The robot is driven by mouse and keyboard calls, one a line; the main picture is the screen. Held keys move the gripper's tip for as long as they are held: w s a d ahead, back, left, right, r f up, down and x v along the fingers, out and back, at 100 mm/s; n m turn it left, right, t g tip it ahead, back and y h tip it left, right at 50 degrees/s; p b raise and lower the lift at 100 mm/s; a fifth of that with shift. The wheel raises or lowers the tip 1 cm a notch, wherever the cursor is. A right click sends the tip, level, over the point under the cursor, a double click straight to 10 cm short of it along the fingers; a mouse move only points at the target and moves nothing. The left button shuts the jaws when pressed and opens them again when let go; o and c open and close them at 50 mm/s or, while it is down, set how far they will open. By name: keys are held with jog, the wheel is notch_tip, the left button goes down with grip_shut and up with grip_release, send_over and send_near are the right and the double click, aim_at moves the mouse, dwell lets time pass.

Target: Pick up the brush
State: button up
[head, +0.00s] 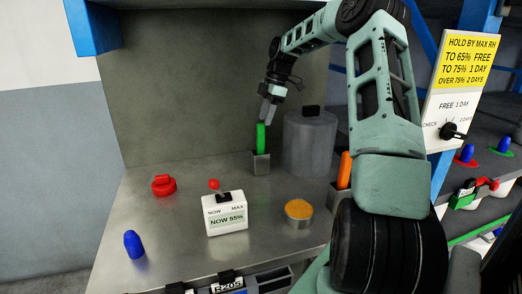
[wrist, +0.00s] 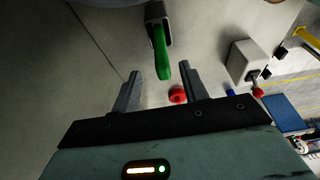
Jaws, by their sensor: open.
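A green handle (head: 261,137) stands upright in a small grey metal holder (head: 261,165) at the back of the steel table. Its lower part is hidden in the holder, so I cannot see any bristles. An orange handle (head: 345,168) stands in a similar holder (head: 338,194) at the right, partly hidden by my arm. I cannot tell which is the brush. My gripper (head: 268,110) is open and empty, just above the green handle. In the wrist view, the green handle (wrist: 161,62) points toward the gap between the fingers of my gripper (wrist: 161,77); contact does not show.
A grey cylinder (head: 309,145) stands right of the green handle. A white meter box (head: 225,215), red lidded item (head: 163,185), blue peg (head: 133,244) and round tin with orange contents (head: 299,210) stand on the table (head: 170,250). A back wall (head: 180,90) closes the far side.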

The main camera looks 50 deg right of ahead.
aim_at(257, 145)
jog(key=shift+a+p+x, duration=0.15)
jog(key=shift+p+x, duration=0.3)
jog(key=shift+x, duration=1.4)
jog(key=shift+a+p+x, duration=0.1)
jog(key=shift+p+x, duration=0.35)
jog(key=shift+x, duration=1.4)
grip_shut()
